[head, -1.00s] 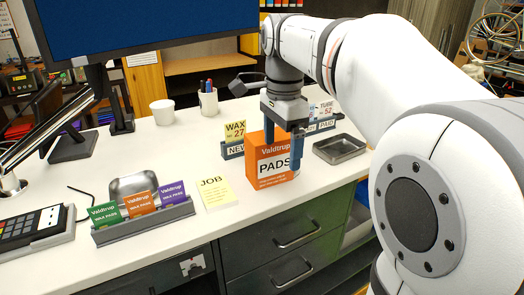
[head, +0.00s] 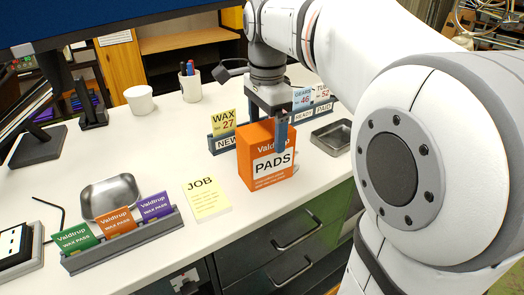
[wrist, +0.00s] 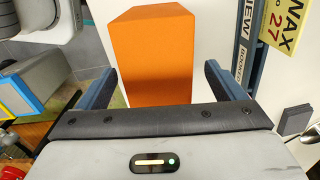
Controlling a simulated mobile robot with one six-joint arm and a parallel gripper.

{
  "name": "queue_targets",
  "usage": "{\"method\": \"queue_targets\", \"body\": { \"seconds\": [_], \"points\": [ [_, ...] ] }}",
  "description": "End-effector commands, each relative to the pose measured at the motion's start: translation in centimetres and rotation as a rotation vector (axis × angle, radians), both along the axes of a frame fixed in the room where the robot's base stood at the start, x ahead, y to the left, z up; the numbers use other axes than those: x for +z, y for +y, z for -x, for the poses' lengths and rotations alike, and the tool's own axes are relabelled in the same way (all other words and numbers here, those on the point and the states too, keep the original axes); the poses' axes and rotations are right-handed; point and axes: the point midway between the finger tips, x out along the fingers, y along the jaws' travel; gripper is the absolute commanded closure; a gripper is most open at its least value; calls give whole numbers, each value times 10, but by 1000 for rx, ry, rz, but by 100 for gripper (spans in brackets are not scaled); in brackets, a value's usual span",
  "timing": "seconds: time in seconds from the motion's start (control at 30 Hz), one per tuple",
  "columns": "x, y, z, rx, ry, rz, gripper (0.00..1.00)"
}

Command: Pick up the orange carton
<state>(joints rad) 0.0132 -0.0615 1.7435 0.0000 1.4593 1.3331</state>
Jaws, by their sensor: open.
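The orange carton (head: 266,158), labelled "PADS", stands upright on the white counter near its front edge. In the wrist view the orange carton (wrist: 155,55) lies between and just beyond the two fingers. My gripper (wrist: 160,85) is open, with one finger on each side of the carton and gaps showing beside it. In the head view my gripper (head: 278,125) points down at the top of the carton, and one blue-grey finger is seen in front of its upper right part.
A rack with a yellow "WAX 27" card (head: 223,124) stands close behind the carton. A metal tray (head: 332,146) is to its right. A yellow JOB note (head: 206,198) and a card holder (head: 125,240) are to the left. A pen cup (head: 190,86) and white cup (head: 139,100) stand farther back.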

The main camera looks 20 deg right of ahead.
Motion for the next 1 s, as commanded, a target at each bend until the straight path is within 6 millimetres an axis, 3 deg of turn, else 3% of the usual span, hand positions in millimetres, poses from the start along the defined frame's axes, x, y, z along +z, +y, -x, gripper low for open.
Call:
{"method": "queue_targets", "body": {
  "seconds": [0.3, 0.6, 1.0],
  "points": [
    [-43, 3, 3, 6, 2, -1, 11],
    [-48, 4, 3, 8, 0, 0, 11],
    [-48, 4, 3, 9, 0, 0, 44]
  ]
}}
